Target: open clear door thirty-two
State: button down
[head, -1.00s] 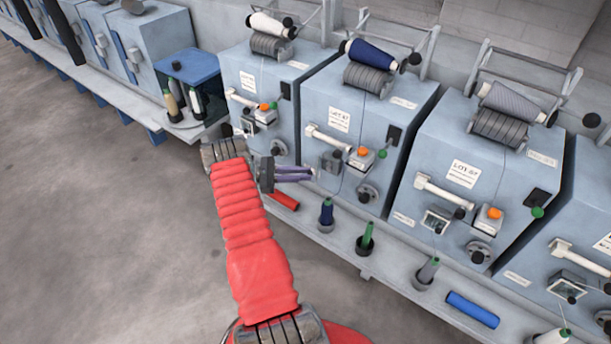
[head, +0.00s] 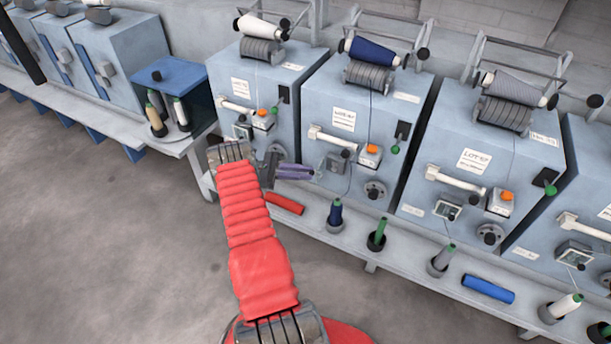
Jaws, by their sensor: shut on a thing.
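My red-sleeved arm reaches up to the middle machine. My gripper (head: 297,172) has pale purple fingers close together, beside the small grey unit (head: 335,163) on that machine's front. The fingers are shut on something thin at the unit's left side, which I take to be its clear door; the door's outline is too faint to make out. The neighbouring machines carry similar small units with glassy windows, on the left (head: 243,131) and on the right (head: 447,210). The number on the middle machine's label (head: 343,120) is too blurred to read.
A white bar handle (head: 330,137) and an orange button (head: 371,149) are close to the gripper. Below, the grey shelf holds a red roll (head: 286,204), several upright bobbins and a blue roll (head: 488,289). A blue-topped case (head: 180,70) stands left. The floor is open.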

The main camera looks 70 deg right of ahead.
jog(key=shift+w+a+f, duration=0.1)
jog(key=shift+w+a, duration=0.05)
jog(key=shift+a, duration=0.1)
jog(key=c, duration=1.9)
grip_release()
jog(key=shift+c, duration=0.2)
jog(key=shift+o, duration=1.3)
jog(key=shift+s+d, duration=0.15)
jog(key=shift+s, duration=0.15)
jog(key=shift+w, duration=0.1)
